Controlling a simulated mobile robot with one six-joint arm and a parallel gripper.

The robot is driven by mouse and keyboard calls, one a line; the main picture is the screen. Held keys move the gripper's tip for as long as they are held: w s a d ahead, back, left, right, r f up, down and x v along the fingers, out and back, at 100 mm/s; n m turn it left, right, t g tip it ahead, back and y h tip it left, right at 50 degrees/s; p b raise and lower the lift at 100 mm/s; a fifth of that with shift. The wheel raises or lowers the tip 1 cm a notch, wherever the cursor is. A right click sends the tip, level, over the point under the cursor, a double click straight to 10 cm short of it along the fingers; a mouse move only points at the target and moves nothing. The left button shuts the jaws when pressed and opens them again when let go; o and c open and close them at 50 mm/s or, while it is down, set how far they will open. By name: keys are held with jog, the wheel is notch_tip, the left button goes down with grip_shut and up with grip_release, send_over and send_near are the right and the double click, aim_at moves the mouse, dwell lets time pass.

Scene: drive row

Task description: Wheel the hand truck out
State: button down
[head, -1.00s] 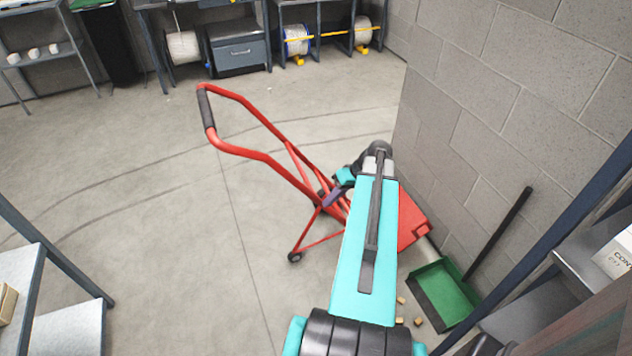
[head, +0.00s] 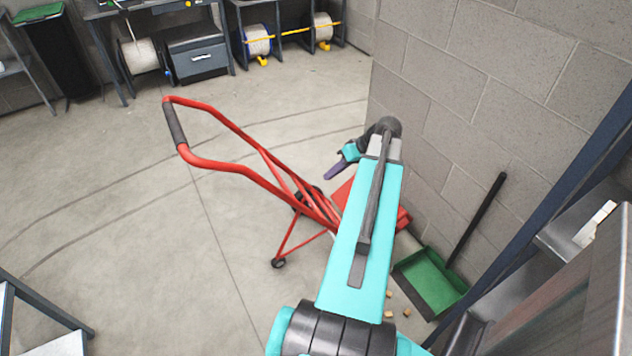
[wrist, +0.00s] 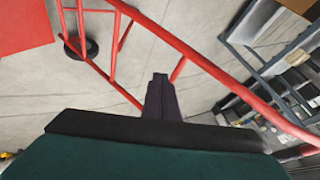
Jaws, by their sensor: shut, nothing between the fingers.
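The red hand truck (head: 250,170) stands tilted back on the concrete floor, its dark grip (head: 174,123) toward the upper left and its wheels low near the middle. Its red base and lower frame are partly hidden behind my arm. My gripper (head: 333,172) is shut and empty, above and just right of the hand truck's lower frame in the head view. In the wrist view the shut fingers (wrist: 160,82) point at the red frame (wrist: 190,55), with a dark wheel (wrist: 82,47) at upper left. I cannot tell whether the fingers touch the frame.
A block wall (head: 480,80) closes the right side. A green dustpan (head: 432,281) lies by it near small tan bits (head: 389,293). A shelf (head: 590,230) is close on the right, another (head: 50,330) at lower left. The floor (head: 90,190) left of the truck is open.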

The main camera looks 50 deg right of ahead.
jog(key=w+a+f+p, duration=0.2)
jog(key=w+a+f, duration=0.4)
jog(key=w+f, duration=0.1)
jog(key=shift+a+f+p, duration=0.35)
dwell(0.4)
